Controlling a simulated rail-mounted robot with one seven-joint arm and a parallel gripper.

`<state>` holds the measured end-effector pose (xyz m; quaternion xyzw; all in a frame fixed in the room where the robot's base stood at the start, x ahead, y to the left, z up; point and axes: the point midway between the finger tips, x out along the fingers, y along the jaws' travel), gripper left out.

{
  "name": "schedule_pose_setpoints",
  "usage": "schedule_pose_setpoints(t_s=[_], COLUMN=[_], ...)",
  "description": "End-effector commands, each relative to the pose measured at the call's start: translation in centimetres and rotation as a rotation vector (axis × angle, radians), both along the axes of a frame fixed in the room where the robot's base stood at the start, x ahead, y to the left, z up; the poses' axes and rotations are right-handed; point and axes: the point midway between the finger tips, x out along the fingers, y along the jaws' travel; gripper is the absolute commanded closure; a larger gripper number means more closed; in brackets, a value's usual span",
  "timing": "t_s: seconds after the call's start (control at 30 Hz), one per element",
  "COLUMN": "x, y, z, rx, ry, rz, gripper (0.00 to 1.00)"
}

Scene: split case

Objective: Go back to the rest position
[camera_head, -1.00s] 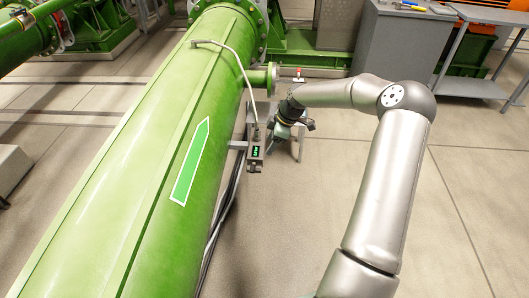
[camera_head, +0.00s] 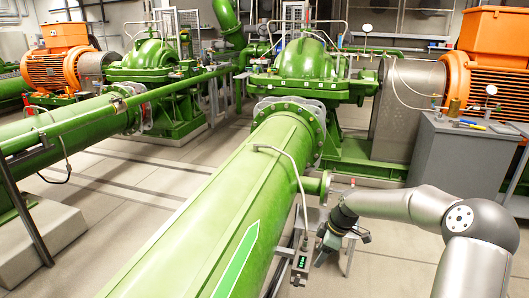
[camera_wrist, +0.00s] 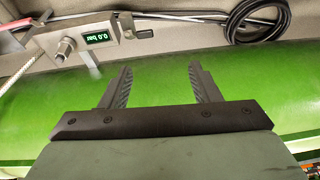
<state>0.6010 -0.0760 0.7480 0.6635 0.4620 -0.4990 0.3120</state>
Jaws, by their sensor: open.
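My gripper (camera_wrist: 161,88) shows in the wrist view with its two ridged fingers apart and nothing between them. The green pipe (camera_wrist: 240,85) lies behind the fingers there. In the head view my gripper (camera_head: 322,251) is small, to the right of the large green pipe (camera_head: 245,190) and close to a small grey box with a lit display (camera_head: 302,263). In the wrist view that display box (camera_wrist: 98,38) is at the upper left and reads 0.0 bar, upside down. The gap between my gripper and the box is hard to judge.
A grey cabinet (camera_head: 455,160) with tools on top stands at the right, near my arm. A green pump (camera_head: 300,70) and an orange motor (camera_head: 490,65) stand behind. A coiled black cable (camera_wrist: 258,18) shows in the wrist view. Open floor (camera_head: 385,270) lies right of the pipe.

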Motion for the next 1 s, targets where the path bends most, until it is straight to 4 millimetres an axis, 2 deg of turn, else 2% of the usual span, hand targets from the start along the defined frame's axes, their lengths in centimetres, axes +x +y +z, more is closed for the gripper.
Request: schedule_pose_setpoints(t_s=[0.03, 0.17, 0.2, 0.27, 0.4, 0.53, 0.6, 0.73, 0.87, 1.0], x=[-1.4, -6.7, -8.5, -11.2, -17.8, -24.1, -27.2, -31.5, -33.7, -34.3], y=[1.6, 4.5, 5.1, 5.7, 6.8, 7.5, 7.8, 8.2, 8.5, 8.6], z=[2.2, 6.5, 7.9, 10.1, 15.1, 19.1, 20.4, 21.7, 22.0, 21.9], rx=[-0.048, -0.180, -0.219, -0.270, -0.344, -0.343, -0.319, -0.256, -0.213, -0.200], ry=[0.030, 0.125, 0.147, 0.167, 0.183, 0.182, 0.185, 0.202, 0.222, 0.229], rz=[-0.009, -0.134, -0.187, -0.277, -0.514, -0.748, -0.863, -1.025, -1.110, -1.136], gripper=[0.44, 0.44, 0.44, 0.44, 0.44, 0.44, 0.44, 0.44, 0.44, 0.44])
